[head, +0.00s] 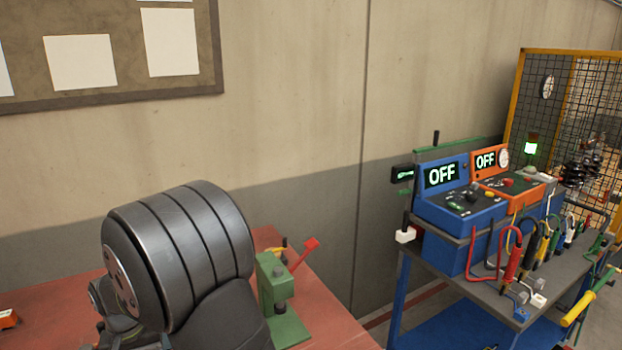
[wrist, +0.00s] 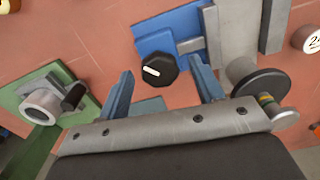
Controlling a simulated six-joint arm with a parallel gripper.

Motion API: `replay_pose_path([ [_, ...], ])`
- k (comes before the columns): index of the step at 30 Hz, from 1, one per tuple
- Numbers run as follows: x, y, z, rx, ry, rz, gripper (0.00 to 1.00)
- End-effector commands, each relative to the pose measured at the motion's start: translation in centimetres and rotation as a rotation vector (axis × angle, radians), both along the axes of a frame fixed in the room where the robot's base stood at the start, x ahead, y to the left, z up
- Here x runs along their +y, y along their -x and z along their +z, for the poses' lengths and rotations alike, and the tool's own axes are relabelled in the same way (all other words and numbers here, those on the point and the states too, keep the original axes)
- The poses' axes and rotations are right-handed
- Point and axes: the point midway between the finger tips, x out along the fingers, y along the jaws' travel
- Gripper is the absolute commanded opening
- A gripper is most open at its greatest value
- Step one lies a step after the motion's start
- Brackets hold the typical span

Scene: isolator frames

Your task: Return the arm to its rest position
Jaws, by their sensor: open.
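My gripper (wrist: 161,66) shows in the wrist view with its two blue-grey fingers spread apart and nothing held between them. A black knob (wrist: 160,70) with a white mark shows between the fingertips, in front of a blue block (wrist: 183,33) on the red bench top. I cannot tell how far the fingertips are from the knob. In the head view, my dark arm link (head: 185,255) fills the lower left over the bench; my gripper is not seen there.
A green fixture (head: 275,290) with a red lever (head: 305,252) stands on the red bench (head: 45,310) beside my arm. A grey trolley (head: 480,300) at right carries blue and orange boxes reading OFF, and several cables. A mesh cage (head: 545,95) stands behind it.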

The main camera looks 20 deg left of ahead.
Motion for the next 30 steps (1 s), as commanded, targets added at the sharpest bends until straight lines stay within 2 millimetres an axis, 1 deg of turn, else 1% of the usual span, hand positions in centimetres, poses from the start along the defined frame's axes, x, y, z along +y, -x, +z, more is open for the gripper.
replay_pose_path([
  [21, 0.02, 0.01, 0.05, 0.0, 0.0, 0.569, 0.61],
  [25, 0.02, 0.03, 0.05, 0.0, 0.0, 0.637, 0.61],
  [30, 0.02, 0.03, 0.05, 0.0, 0.0, 0.682, 0.61],
])
